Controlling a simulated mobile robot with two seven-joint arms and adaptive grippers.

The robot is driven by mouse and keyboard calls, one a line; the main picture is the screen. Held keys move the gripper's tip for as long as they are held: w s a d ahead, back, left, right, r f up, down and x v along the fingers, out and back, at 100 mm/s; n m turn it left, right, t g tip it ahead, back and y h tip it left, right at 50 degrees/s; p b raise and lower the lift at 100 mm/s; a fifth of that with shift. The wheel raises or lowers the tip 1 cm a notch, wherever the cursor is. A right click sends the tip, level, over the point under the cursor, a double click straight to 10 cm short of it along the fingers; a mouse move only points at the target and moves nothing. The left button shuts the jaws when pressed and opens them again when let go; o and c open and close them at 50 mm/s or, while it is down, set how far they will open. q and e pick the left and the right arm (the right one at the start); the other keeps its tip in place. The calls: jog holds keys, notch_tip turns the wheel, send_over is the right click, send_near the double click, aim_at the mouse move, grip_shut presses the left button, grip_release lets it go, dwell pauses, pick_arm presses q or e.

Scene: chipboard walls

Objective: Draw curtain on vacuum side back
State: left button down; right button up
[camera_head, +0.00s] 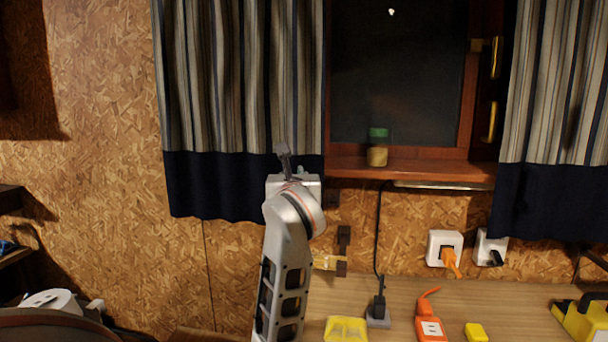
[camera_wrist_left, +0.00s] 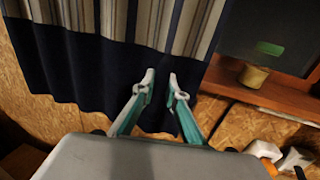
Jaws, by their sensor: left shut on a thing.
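A striped curtain with a dark navy lower band (camera_head: 225,75) hangs left of the window, its right edge beside the frame. It fills much of the left wrist view (camera_wrist_left: 60,70). A matching curtain (camera_head: 555,80) hangs on the window's right side. The window between them is uncovered. My left gripper (camera_head: 284,152) is at the lower right part of the left curtain. In the left wrist view its two fingertips (camera_wrist_left: 160,80) are close together with dark cloth between them, shut on the left curtain. My right gripper is not in view.
A green-lidded jar (camera_head: 377,148) stands on the wooden sill (camera_head: 430,171). Below are wall sockets (camera_head: 445,247), a black cable and a wooden counter (camera_head: 390,295) with an orange power strip (camera_head: 430,328) and yellow items. A white rounded object (camera_head: 52,302) is at lower left.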

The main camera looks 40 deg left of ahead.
pick_arm(q)
jog(key=shift+a, duration=0.1)
jog(key=c, duration=2)
grip_release()
jog(key=shift+v, duration=3.8)
